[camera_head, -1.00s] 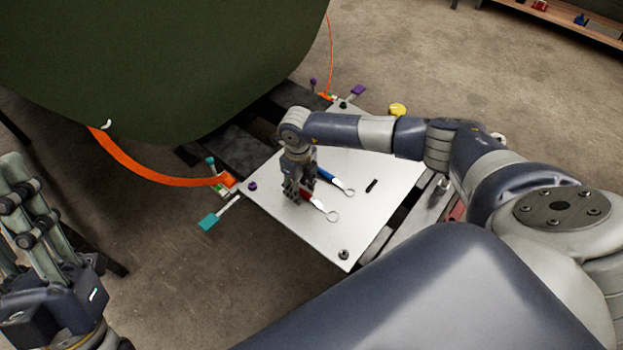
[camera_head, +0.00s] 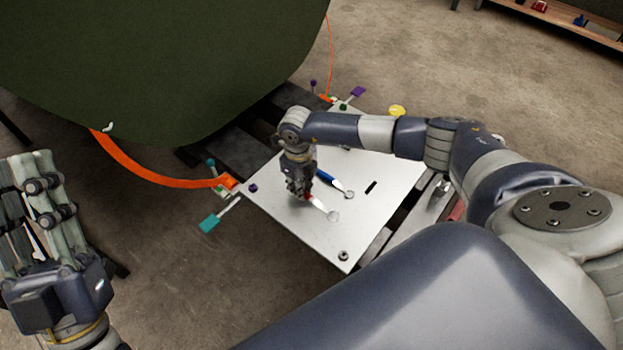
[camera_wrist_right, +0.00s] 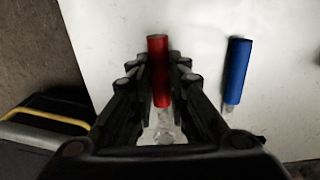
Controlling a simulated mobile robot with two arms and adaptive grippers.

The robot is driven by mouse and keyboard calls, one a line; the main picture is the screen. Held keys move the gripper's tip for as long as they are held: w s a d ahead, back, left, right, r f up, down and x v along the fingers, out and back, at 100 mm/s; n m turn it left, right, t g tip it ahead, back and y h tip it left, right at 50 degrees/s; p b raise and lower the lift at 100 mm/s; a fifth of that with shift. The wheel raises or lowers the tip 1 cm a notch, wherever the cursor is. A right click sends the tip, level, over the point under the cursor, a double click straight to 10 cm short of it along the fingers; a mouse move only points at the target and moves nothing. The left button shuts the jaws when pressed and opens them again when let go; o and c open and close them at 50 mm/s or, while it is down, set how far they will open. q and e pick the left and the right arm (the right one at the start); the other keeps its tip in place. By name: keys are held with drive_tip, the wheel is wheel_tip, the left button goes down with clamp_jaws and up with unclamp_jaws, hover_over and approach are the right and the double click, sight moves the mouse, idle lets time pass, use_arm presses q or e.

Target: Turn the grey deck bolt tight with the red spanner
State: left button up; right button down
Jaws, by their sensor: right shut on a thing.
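The red spanner shows its pale shaft and ring end on the white plate in the head view (camera_head: 323,208); its red handle lies between the right fingers in the wrist view (camera_wrist_right: 158,75). My right gripper (camera_head: 301,194) points down at the plate and is shut on the handle. Whether the spanner touches the plate is unclear. A grey bolt (camera_head: 343,256) stands at the plate's near corner, apart from the spanner's ring. My left gripper (camera_head: 38,165) is raised at the left edge, fingers up, apart and empty.
A blue-handled spanner (camera_head: 333,182) lies just right of the red one, close to my gripper. The white plate (camera_head: 385,170) has a dark slot. A dark green fuselage panel (camera_head: 160,60) overhangs at the back left. Orange straps (camera_head: 150,178) and coloured clamps (camera_head: 209,224) line the edges.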

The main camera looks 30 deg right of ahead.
drive_tip(key=shift+r+p, duration=0.3)
drive_tip(key=shift+r, duration=0.15)
drive_tip(key=shift+r+p, duration=0.8)
drive_tip(key=shift+r, duration=0.1)
drive_tip(key=shift+r+p, duration=0.5)
drive_tip(key=shift+r, duration=0.1)
drive_tip(key=shift+r+p, duration=0.3)
drive_tip(key=shift+r, duration=0.05)
use_arm(q)
drive_tip(key=w+f+g+y, duration=0.2)
drive_tip(key=f+g, duration=0.3)
drive_tip(key=f, duration=0.4)
drive_tip(key=w+a+f+g+y, duration=0.1)
drive_tip(key=w+f+g+y, duration=0.1)
drive_tip(key=f+g, duration=0.4)
drive_tip(key=shift+w+f, duration=0.8)
drive_tip(key=shift+f, duration=0.8)
use_arm(e)
drive_tip(key=shift+r, duration=0.25)
